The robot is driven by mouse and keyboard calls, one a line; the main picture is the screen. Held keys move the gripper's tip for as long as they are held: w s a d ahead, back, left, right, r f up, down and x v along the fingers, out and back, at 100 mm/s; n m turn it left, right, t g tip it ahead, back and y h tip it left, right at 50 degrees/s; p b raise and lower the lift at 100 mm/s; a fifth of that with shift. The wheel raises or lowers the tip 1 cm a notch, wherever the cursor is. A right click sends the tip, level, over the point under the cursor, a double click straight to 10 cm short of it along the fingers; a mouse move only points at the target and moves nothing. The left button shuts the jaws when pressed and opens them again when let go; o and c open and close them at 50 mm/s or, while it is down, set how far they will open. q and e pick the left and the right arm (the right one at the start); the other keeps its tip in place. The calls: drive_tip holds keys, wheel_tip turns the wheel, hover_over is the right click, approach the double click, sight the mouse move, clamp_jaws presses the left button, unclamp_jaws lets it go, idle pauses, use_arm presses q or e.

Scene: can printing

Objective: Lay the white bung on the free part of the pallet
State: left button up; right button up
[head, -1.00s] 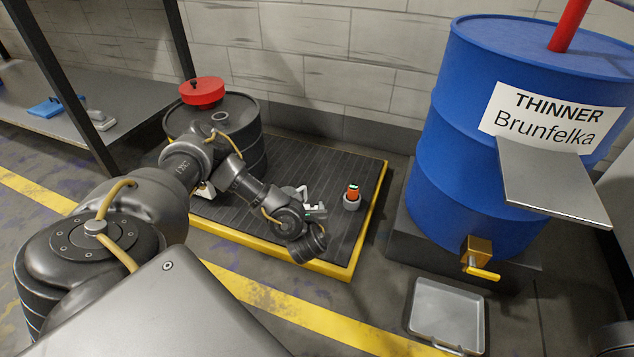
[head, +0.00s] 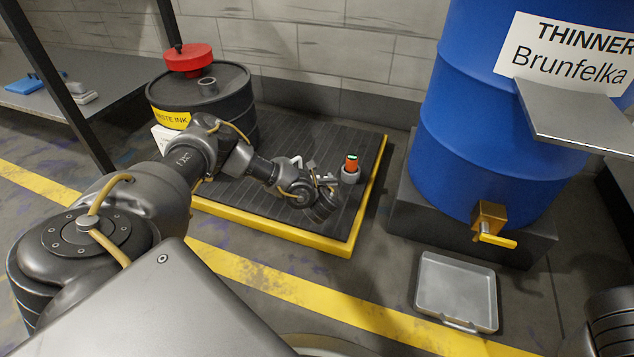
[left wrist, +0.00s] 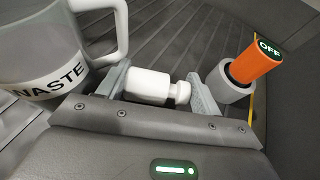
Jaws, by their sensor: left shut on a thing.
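The white bung (left wrist: 148,87) is between the two grey fingers of my left gripper (left wrist: 160,88) in the left wrist view, its narrower knob toward the right finger. My left gripper (head: 326,182) shows in the head view low over the right part of the pallet. There the bung is hard to make out. The pallet (head: 238,192) is black and ribbed with a yellow edge. Bare ribbed surface shows beyond the gripper. I cannot tell whether the bung touches the pallet. My right gripper is not in view.
A grey holder (head: 351,176) with an orange OFF piece (head: 352,162) stands just right of the gripper. A WASTE jug (left wrist: 45,55) is close on the left. A waste ink drum (head: 222,105) stands at the pallet's back left. A blue thinner drum (head: 480,150) and tray (head: 455,290) are to the right.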

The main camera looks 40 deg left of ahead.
use_arm(q)
drive_tip(key=shift+f, duration=0.7)
drive_tip(key=shift+r, duration=0.15)
drive_tip(key=o, duration=1.1)
drive_tip(key=shift+f, duration=0.2)
drive_tip(key=shift+c, duration=0.2)
